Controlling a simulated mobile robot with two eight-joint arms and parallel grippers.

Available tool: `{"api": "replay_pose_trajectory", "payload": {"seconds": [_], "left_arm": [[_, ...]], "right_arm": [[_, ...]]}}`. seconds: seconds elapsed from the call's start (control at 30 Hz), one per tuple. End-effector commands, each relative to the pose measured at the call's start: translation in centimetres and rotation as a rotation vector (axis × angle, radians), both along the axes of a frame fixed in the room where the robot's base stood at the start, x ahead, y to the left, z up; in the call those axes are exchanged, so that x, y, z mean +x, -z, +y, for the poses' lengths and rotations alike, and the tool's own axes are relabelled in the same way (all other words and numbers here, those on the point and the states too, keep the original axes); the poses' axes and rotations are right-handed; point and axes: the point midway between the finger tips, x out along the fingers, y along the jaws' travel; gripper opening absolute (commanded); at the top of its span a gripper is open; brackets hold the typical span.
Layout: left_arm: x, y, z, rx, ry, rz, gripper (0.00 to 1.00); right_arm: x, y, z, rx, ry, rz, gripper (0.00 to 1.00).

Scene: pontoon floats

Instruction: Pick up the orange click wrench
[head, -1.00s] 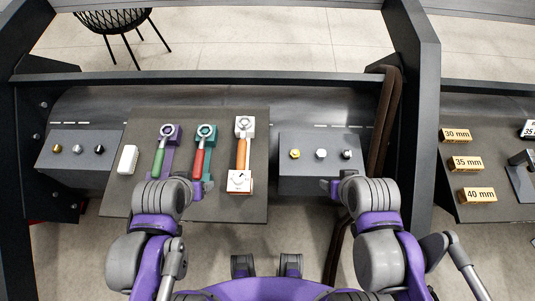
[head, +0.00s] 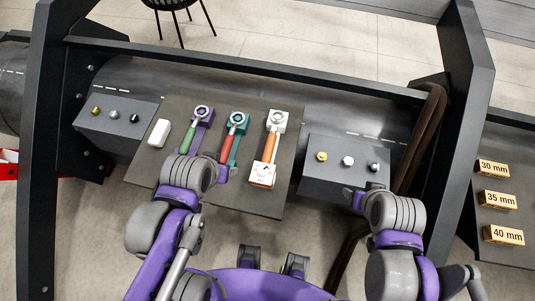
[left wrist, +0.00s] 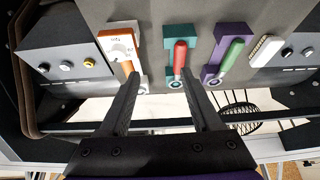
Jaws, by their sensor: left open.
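The orange click wrench (head: 269,150) lies on a white holder with a square white dial block at its near end, on the dark grey board (head: 285,196). It also shows in the left wrist view (left wrist: 128,68), partly behind a finger. My left gripper (head: 222,173) is left of the dial block and near the red wrench's handle end. In the left wrist view my left gripper (left wrist: 160,78) is open and empty, its fingers spread below the orange and red wrenches. My right gripper (head: 353,195) is by the right grey box; its fingers are too small to read.
A red wrench (head: 228,147) on a teal holder and a green wrench (head: 189,136) on a purple holder lie to the left. A white block (head: 159,133) is beyond them. Grey boxes with knobs, left (head: 116,124) and right (head: 345,165), flank the board. A dark frame surrounds everything.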

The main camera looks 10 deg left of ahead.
Motion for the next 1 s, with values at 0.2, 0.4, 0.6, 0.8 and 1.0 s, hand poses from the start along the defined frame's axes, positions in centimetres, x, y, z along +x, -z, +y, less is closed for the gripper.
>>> {"api": "replay_pose_trajectory", "payload": {"seconds": [0.2, 0.4, 0.6, 0.8, 1.0], "left_arm": [[3.5, -0.2, -1.6, -0.013, 0.016, 0.106, 0.65], [9.2, 0.8, -4.6, -0.016, 0.029, 0.265, 0.65], [13.9, 2.9, -7.8, -0.003, 0.037, 0.395, 0.65], [16.0, 4.2, -9.6, 0.008, 0.037, 0.457, 0.65], [16.2, 6.7, -9.7, 0.010, 0.036, 0.466, 0.65]], "right_arm": [[-0.7, 2.4, 0.0, 0.000, 0.000, 0.012, 0.65], [-1.2, 5.1, 0.0, 0.000, 0.000, 0.024, 0.65], [-1.5, 7.0, 0.0, 0.000, 0.000, 0.030, 0.65], [-1.6, 7.7, 0.0, 0.000, 0.000, 0.033, 0.65], [-1.7, 8.0, 0.0, 0.000, 0.000, 0.034, 0.65]]}}
